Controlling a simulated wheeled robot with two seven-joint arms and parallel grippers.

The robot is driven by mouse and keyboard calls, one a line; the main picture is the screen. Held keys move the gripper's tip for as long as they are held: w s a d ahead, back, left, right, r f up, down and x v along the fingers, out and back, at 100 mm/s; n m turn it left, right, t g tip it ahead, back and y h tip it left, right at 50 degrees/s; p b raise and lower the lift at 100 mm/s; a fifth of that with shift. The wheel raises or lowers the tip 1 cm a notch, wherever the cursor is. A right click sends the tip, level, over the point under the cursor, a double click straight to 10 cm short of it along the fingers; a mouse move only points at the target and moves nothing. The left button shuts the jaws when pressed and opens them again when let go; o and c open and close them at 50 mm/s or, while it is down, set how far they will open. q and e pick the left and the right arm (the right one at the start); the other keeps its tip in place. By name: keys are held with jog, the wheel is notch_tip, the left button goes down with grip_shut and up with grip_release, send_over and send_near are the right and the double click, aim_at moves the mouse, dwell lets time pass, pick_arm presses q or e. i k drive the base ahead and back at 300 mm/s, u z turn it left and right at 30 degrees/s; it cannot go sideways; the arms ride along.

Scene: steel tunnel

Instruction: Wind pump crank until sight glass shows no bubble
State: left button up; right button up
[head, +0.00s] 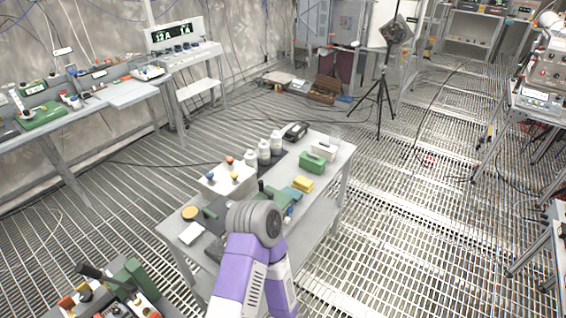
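One of my purple arms rises from the bottom edge, and its grey round joint covers the near middle of the workbench. No gripper fingers show; any hand beyond that joint is hidden. A green device (278,196) with a dark upright part stands on the workbench (335,166) just behind the joint, partly covered. Another green device (140,275) stands at the bottom left, with a black lever-like handle (93,272) beside it. I cannot tell which of these is the pump. No sight glass or bubble can be made out.
On the workbench are several white bottles (264,152), a white box (227,181), a green box (312,162) and a yellow block (302,184). A black tripod (381,95) stands behind. Side benches line the left and right. The grated floor (410,230) is open to the right.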

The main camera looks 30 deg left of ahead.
aim_at(261, 183)
jog(key=i, duration=1.5)
jog(key=u, duration=3.4)
